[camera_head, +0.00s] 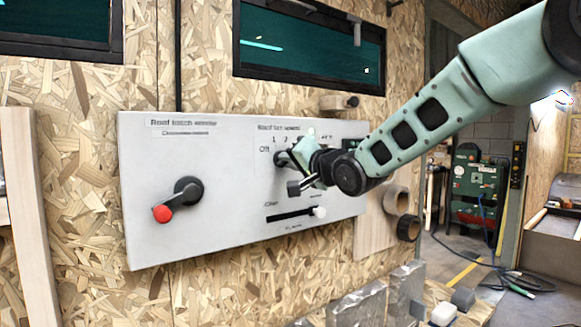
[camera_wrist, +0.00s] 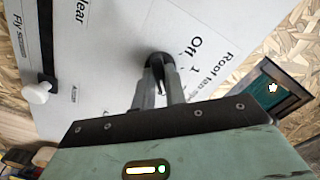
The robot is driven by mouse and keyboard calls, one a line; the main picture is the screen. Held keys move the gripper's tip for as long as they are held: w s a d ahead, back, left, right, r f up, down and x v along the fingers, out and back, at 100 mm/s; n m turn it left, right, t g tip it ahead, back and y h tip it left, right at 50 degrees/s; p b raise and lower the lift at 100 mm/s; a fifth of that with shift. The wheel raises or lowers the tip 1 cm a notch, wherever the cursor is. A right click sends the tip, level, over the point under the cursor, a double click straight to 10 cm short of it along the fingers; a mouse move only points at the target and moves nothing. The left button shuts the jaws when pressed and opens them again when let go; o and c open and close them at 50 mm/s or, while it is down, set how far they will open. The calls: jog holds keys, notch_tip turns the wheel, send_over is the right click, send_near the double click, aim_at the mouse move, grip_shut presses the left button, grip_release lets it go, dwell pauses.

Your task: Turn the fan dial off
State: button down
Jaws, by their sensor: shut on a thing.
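The fan dial (camera_wrist: 161,62) is a dark round knob on a pale control panel (camera_head: 230,215), next to the printed words "Off" and "1". In the head view the dial (camera_head: 281,158) is partly hidden by my gripper (camera_head: 296,156). My gripper also shows in the wrist view (camera_wrist: 160,85), with its two fingers shut on the dial, one on each side. The dial's pointer is mostly hidden between the fingers, so I cannot tell its exact setting.
On the same panel, a black crank with a red knob (camera_head: 162,213) sits at left, and a slider with a white knob (camera_head: 319,212) sits below the dial. Two dark windows (camera_head: 310,45) are above. Cardboard tubes (camera_head: 397,200) stand out at right.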

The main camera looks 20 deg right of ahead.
jog(key=shift+d+f+n+b, duration=0.1)
jog(key=shift+n+b, duration=2.95)
jog(key=shift+n, duration=2.4)
jog(key=shift+d+n+b, duration=0.1)
jog(key=shift+n+b, duration=2.95)
jog(key=shift+n, duration=2.4)
jog(key=c, duration=1.4)
grip_release()
jog(key=shift+c, duration=0.2)
